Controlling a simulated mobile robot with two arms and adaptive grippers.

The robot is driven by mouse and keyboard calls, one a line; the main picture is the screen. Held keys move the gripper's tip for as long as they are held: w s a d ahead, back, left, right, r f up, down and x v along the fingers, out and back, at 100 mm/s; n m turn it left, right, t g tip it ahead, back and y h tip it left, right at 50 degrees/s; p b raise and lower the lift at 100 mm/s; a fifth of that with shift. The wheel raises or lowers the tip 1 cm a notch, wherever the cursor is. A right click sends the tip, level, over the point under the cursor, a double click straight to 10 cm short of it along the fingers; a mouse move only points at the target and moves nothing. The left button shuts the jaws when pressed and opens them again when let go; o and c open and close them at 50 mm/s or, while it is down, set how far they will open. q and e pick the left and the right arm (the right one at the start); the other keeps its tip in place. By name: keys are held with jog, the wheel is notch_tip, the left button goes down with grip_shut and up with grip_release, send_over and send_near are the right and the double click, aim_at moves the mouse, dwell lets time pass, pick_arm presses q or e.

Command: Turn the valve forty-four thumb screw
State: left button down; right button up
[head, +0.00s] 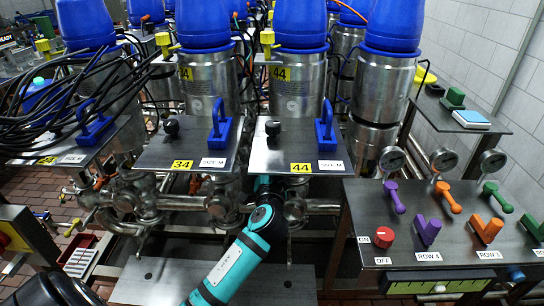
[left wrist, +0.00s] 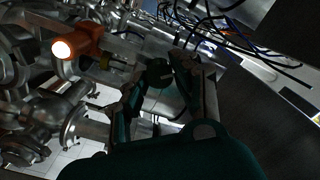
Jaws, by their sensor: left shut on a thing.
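The valve forty-four station shows in the head view as a dark plate (head: 262,157) with a yellow 44 label (head: 300,168), a black knob (head: 272,128) and a blue padlock-shaped handle (head: 325,130). My teal left arm (head: 237,258) reaches up from below to the pipework under this plate. The plate hides its gripper in the head view. In the left wrist view my left gripper (left wrist: 160,84) is shut with its fingers around a dark round piece (left wrist: 159,72), apparently the thumb screw. Dim light hides its exact contact. My right gripper is not in view.
Steel pipes (head: 210,203) crowd the space under the plates. The neighbouring 34 plate (head: 200,150) stands to the left. A panel (head: 440,225) with coloured levers and a red knob (head: 384,237) is at right. An orange fitting (left wrist: 78,42) sits near my left fingers.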

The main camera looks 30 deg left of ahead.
pick_arm(q)
jog(key=m+p, duration=0.2)
jog(key=m, duration=0.3)
jog(key=shift+r+p, duration=0.1)
jog(key=shift+p, duration=0.3)
jog(key=shift+d+m+p, duration=0.1)
jog(key=shift+m+p, duration=0.5)
jog(key=shift+m, duration=0.7)
jog(key=shift+f+m, duration=0.2)
jog(key=shift+m, duration=0.1)
jog(key=c, duration=1)
grip_release()
jog(key=v, duration=1.2)
